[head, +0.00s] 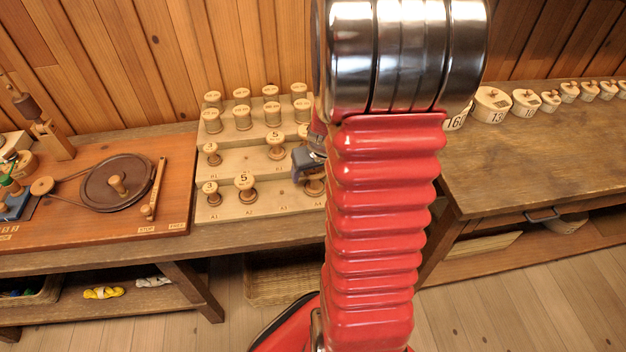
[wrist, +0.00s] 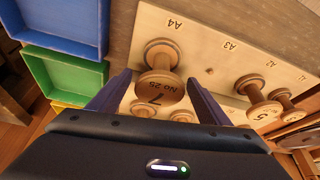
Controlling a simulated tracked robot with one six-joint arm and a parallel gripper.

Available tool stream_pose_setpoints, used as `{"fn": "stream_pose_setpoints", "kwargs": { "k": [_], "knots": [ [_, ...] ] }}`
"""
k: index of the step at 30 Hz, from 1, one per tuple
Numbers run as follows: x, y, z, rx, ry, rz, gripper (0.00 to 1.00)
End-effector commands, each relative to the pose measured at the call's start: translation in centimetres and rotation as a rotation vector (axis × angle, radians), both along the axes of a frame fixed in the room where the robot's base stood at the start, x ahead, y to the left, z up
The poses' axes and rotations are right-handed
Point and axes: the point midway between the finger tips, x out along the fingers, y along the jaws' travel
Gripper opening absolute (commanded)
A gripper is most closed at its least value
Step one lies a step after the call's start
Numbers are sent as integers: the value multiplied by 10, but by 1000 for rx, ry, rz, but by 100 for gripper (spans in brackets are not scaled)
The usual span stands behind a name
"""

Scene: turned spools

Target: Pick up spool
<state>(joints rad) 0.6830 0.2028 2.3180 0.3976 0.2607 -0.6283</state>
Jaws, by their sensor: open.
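A turned wooden spool (wrist: 160,88), its top marked 7 and No 25 and upside down in the wrist view, stands at the A4 place of the pale stepped rack (wrist: 226,30). My gripper (wrist: 158,84) is open, with one dark finger on each side of this spool in the picture; I see no finger touching it. In the head view my gripper (head: 307,160) is partly hidden behind my red arm, over the rack's front right. The same spool (head: 314,187) shows partly beneath it.
Other spools, such as the one marked 5 (head: 245,182), stand on the rack; A3 is empty. A blue tray (wrist: 62,22) and a green tray (wrist: 66,82) lie beside the rack in the wrist view. A wheel device (head: 117,182) stands left, numbered boxes (head: 492,104) right.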

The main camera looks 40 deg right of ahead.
Motion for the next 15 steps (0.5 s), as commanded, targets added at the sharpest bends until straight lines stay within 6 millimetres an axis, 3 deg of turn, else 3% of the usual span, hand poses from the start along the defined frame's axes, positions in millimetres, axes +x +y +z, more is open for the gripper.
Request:
{"fn": "stream_pose_setpoints", "kwargs": {
  "k": [6, 15],
  "knots": [
    [7, -3, -18, 1, 1, 0, 71],
    [9, -4, -22, -2, 0, 1, 71]
  ]
}}
